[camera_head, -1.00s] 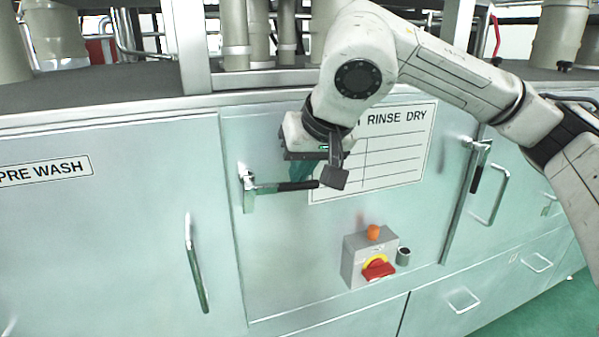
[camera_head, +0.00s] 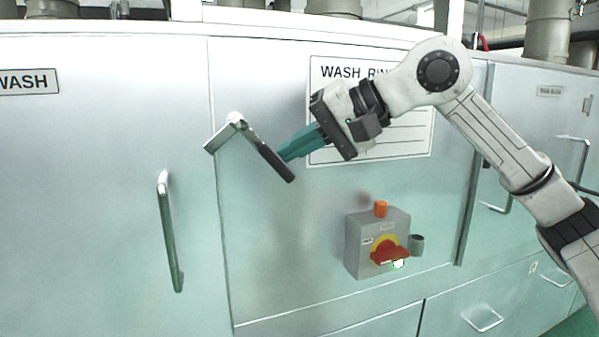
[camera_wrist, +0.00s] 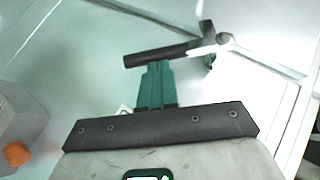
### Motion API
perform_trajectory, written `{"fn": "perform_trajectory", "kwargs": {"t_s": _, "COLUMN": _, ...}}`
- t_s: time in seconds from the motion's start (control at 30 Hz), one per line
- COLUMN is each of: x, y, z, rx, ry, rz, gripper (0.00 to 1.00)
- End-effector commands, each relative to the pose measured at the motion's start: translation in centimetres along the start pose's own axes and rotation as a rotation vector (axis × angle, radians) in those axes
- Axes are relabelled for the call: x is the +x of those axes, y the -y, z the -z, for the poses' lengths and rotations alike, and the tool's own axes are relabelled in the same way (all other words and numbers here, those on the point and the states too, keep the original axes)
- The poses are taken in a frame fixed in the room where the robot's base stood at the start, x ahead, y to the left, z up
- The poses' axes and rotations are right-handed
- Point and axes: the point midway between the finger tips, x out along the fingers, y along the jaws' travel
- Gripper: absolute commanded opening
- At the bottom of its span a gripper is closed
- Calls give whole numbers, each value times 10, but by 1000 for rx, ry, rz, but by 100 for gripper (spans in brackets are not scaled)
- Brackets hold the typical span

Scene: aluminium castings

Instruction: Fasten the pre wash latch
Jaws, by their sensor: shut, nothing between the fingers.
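The pre wash latch has a bright metal pivot and catch plate (camera_head: 224,136) at the seam between the PRE WASH door and the panel on its right. Its black-gripped handle (camera_head: 272,163) slants down to the right, and the plate slants down to the left across the seam. My gripper (camera_head: 283,156) is shut and empty, its teal fingers just right of the handle's upper side. In the wrist view the fingertips (camera_wrist: 157,66) meet or nearly meet the handle (camera_wrist: 152,56); actual contact is hard to tell.
The PRE WASH door (camera_head: 90,200) has a vertical pull handle (camera_head: 170,235). A grey switch box (camera_head: 365,245) with a red knob and orange button projects below my gripper. A wash-rinse label (camera_head: 400,135) lies behind my wrist. The panel below the latch is clear.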

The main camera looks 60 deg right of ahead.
Motion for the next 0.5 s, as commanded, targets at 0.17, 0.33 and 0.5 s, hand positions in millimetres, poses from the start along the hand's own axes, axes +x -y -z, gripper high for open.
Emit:
{"fn": "perform_trajectory", "kwargs": {"t_s": 0.17, "x": 16, "y": -15, "z": -11, "rx": 84, "ry": 2, "rz": 128, "gripper": 0}}
{"fn": "perform_trajectory", "kwargs": {"t_s": 0.33, "x": 26, "y": -18, "z": -17, "rx": 165, "ry": 2, "rz": 249, "gripper": 0}}
{"fn": "perform_trajectory", "kwargs": {"t_s": 0.5, "x": 35, "y": -18, "z": -23, "rx": 241, "ry": 3, "rz": 362, "gripper": 0}}
